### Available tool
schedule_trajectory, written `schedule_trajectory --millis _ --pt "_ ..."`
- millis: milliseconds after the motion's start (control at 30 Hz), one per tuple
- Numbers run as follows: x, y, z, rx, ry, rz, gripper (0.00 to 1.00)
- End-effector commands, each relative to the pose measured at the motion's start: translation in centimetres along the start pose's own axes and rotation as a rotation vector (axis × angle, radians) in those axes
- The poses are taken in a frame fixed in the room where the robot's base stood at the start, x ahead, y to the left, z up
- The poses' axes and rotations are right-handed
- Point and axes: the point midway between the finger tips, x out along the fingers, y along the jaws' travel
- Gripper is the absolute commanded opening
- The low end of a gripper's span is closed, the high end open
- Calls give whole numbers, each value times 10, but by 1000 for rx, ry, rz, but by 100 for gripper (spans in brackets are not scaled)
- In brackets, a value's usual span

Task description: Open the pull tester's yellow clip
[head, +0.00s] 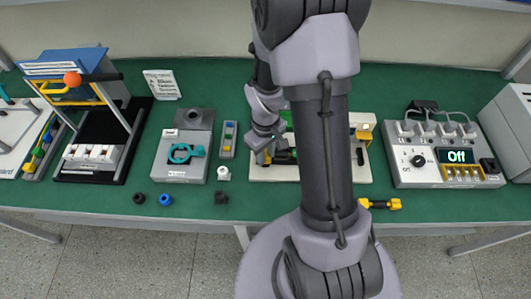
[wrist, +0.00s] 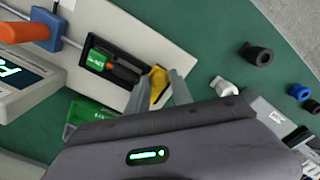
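The pull tester is a pale beige board (head: 262,174) in the middle of the bench, partly hidden behind my arm. In the wrist view its board (wrist: 185,57) carries a black recess with a green block (wrist: 101,60). The yellow clip (wrist: 157,84) is at the end of the recess near my fingers. My gripper (wrist: 160,80) has its fingers apart, with the yellow clip between them in the picture. Whether the fingers touch it I cannot tell. In the head view my gripper (head: 268,152) is low over the board's left end, and the clip cannot be made out.
A blue carriage (wrist: 50,29) with an orange handle (wrist: 20,32) is on the tester. Near its left end lie a small white part (head: 223,173) and a black part (head: 221,198). A control box reading Off (head: 440,155) stands right. Bench space in front is mostly clear.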

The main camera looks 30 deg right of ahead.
Motion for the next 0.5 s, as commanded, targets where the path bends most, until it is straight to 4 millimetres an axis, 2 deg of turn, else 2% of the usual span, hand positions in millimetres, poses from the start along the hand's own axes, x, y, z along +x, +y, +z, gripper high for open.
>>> schedule_trajectory --millis 33,100,133,500 --pt "0 0 0 0 0 0 15" --pt "0 0 0 0 0 0 1" --pt "0 0 0 0 0 0 0" --pt "0 0 0 0 0 0 0"
